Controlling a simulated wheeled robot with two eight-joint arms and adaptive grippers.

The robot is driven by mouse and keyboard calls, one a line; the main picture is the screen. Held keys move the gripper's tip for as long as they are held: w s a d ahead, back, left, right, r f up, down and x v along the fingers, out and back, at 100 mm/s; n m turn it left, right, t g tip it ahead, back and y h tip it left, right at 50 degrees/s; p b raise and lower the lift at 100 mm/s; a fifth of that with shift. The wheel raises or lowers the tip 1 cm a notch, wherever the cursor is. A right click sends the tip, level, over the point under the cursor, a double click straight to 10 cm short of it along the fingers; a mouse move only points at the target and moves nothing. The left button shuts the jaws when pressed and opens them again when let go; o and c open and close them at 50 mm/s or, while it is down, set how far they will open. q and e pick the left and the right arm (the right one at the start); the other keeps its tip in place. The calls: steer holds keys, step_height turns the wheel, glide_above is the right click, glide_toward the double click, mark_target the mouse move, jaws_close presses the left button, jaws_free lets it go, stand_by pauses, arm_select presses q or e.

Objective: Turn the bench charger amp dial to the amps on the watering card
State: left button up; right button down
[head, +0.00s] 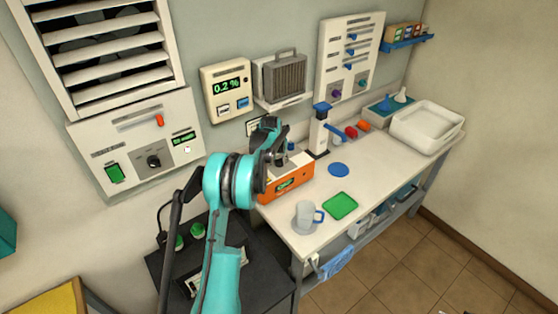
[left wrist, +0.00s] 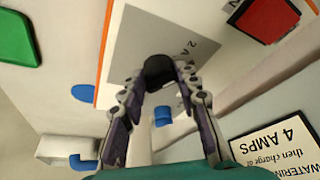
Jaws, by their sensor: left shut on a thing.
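The orange bench charger (head: 288,188) stands on the near left end of the white bench, with a lit green display on its front. My left gripper (head: 283,157) reaches down over its top. In the left wrist view, its two fingers (left wrist: 160,85) are closed around the black amp dial (left wrist: 158,70) on a grey plate (left wrist: 132,38). Part of the plate's lettering, "2 A", shows; the dial's pointer cannot be made out. The watering card (left wrist: 283,145) shows upside down and partly cut off, reading "then charge at 4 AMPS". My right gripper is not in view.
A red block-like part (left wrist: 267,18) sits near the dial. A white dispenser (head: 319,137) stands behind. A white basin (head: 428,125) is at the far end.

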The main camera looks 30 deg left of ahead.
arm_select(q)
steer(key=m+h, duration=0.1)
steer(key=m, duration=0.2)
steer(key=shift+a+m+h+b, duration=0.15)
steer(key=shift+m+h+b, duration=0.15)
steer(key=shift+b, duration=0.05)
steer(key=shift+m+h, duration=0.7)
steer(key=shift+m, duration=1.2)
steer(key=o, duration=1.1)
steer(key=shift+o, duration=0.2)
